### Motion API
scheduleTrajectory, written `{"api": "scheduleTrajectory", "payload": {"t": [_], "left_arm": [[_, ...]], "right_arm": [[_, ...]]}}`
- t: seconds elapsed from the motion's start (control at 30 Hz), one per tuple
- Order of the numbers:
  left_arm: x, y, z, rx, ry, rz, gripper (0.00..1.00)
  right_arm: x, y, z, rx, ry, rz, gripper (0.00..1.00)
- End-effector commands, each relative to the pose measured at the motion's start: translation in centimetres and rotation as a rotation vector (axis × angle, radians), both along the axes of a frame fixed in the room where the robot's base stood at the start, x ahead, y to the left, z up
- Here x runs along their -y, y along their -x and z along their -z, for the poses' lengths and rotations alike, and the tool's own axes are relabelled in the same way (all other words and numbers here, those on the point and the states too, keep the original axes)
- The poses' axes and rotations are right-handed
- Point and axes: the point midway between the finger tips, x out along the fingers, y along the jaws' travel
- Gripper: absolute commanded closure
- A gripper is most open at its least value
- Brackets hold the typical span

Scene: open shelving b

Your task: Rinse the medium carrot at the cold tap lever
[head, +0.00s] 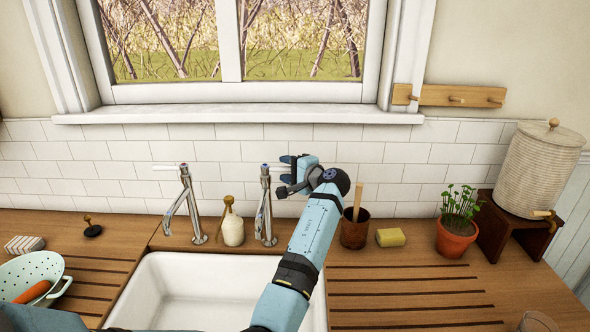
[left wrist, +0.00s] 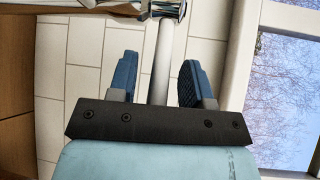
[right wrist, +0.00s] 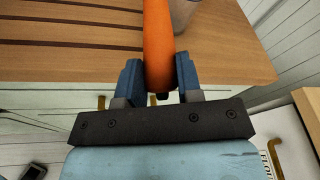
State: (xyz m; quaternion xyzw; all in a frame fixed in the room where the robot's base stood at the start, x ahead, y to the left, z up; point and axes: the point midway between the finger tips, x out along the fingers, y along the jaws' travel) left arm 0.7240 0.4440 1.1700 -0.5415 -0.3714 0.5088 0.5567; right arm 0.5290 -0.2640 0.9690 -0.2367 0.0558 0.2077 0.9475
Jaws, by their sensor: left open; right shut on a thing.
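The cold tap (head: 265,205), with a blue top, stands behind the right part of the white sink. My left gripper (head: 287,169) is open beside its top. In the left wrist view a pale lever rod (left wrist: 161,62) lies between the two open fingers (left wrist: 156,80), with gaps on both sides. My right gripper (right wrist: 160,80) is shut on an orange carrot (right wrist: 158,40), which shows only in the right wrist view, over the wooden counter. Another carrot (head: 32,291) lies in the mint colander at the left. I cannot compare their sizes.
The hot tap (head: 188,205), with a red top, stands left of a soap bottle (head: 233,229). The empty sink (head: 172,262) is in front. The right drainboard is mostly clear.

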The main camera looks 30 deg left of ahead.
Motion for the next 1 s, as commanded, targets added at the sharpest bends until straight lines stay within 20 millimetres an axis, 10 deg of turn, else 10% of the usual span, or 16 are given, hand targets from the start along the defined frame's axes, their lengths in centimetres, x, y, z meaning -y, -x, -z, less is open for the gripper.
{"api": "scheduleTrajectory", "payload": {"t": [0.6, 1.0], "left_arm": [[9.9, 2.1, -1.2, -0.001, 0.001, 0.001, 0.55], [11.5, 2.5, -1.6, 0.000, 0.001, -0.001, 0.55]], "right_arm": [[0.0, 0.0, 1.9, 0.000, 0.000, 0.000, 1.00], [0.0, 0.0, 2.0, 0.000, 0.000, 0.000, 1.00]]}}
